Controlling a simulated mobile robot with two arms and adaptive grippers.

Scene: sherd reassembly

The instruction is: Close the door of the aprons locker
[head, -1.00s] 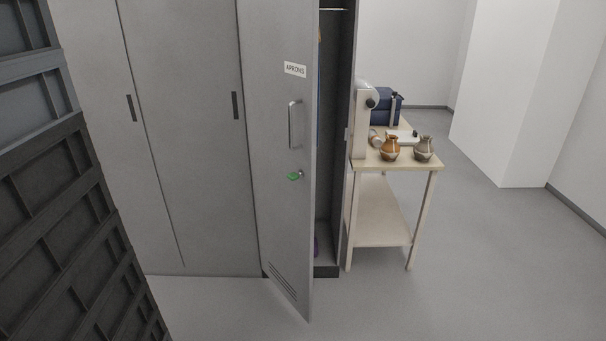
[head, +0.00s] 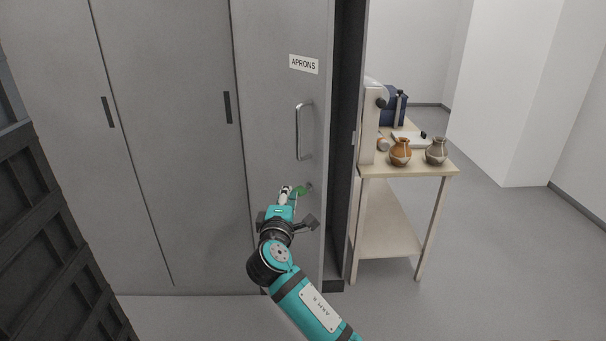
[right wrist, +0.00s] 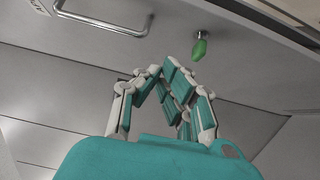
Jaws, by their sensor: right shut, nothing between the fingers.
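The aprons locker door (head: 270,110) is grey, with an "APRONS" label (head: 304,64), a vertical metal bar handle (head: 299,132) and a green-tagged key (head: 301,190) below it. It stands ajar, with a dark gap (head: 347,150) along its right edge. My right gripper (head: 287,190) is shut and empty, in front of the door just left of the key and below the handle. In the right wrist view the closed fingers (right wrist: 168,72) point toward the door, with the handle (right wrist: 100,18) and green tag (right wrist: 199,48) beyond them. Contact with the door cannot be told. My left gripper is not in view.
Shut grey lockers (head: 165,130) stand to the left. A wooden table (head: 440,170) right of the locker carries an orange-brown jar (head: 400,152), a grey jar (head: 436,151) and a blue case (head: 397,108). Dark panelling (head: 50,230) stands at far left. Floor at right is clear.

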